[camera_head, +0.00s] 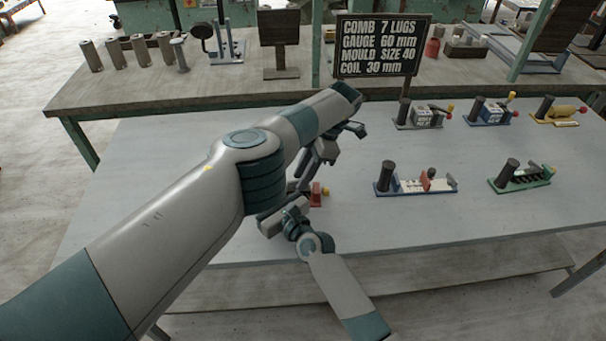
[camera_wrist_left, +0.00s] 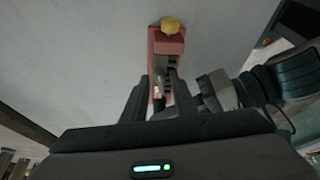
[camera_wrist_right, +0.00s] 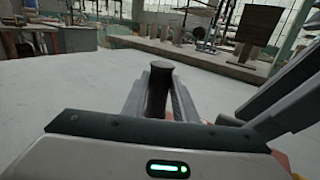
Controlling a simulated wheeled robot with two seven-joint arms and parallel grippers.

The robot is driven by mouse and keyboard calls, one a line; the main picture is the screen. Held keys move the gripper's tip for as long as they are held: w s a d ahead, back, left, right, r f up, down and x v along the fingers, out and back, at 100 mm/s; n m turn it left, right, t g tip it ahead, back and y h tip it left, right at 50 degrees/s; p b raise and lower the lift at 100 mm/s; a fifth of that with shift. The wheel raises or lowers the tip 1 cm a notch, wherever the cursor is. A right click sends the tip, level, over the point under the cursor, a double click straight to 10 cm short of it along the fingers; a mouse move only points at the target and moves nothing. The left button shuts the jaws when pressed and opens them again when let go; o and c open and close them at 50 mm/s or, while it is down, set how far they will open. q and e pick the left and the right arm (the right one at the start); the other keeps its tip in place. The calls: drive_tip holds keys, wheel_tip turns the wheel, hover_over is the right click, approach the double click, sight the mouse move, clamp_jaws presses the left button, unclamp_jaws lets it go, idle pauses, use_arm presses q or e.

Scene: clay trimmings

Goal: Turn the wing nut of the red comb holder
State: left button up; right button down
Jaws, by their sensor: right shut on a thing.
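The red comb holder (camera_head: 316,196) lies on the pale table, mostly hidden behind my arms in the head view. My right gripper (camera_wrist_right: 158,85) is shut on a dark upright handle (camera_wrist_right: 157,88).
Other holders stand to the right: a blue one (camera_head: 445,187), a green one (camera_head: 523,180) and several along the back. A black sign (camera_head: 380,46) stands behind. My two arms are close together over the red holder. The table's left part is clear.

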sight(292, 181)
use_arm(q)
drive_tip(key=shift+r, duration=0.1)
wheel_tip(292, 181, up, 10)
idle(0.7)
drive_tip(key=shift+a+f, duration=0.1)
drive_tip(key=shift+f, duration=0.1)
drive_tip(key=shift+s+a+r+t+h, duration=0.15)
drive_tip(key=shift+a+r+h, duration=0.5)
drive_tip(key=shift+h, duration=0.45)
drive_tip(key=shift+s+a+r+t+h, duration=0.15)
drive_tip(key=shift+a+r+h, duration=0.45)
drive_tip(key=shift+h, duration=0.5)
drive_tip(key=shift+w+a+f, duration=0.1)
drive_tip(key=shift+w+f, duration=0.05)
drive_tip(key=shift+f, duration=0.1)
wheel_tip(292, 181, down, 12)
drive_tip(key=shift+r, duration=0.1)
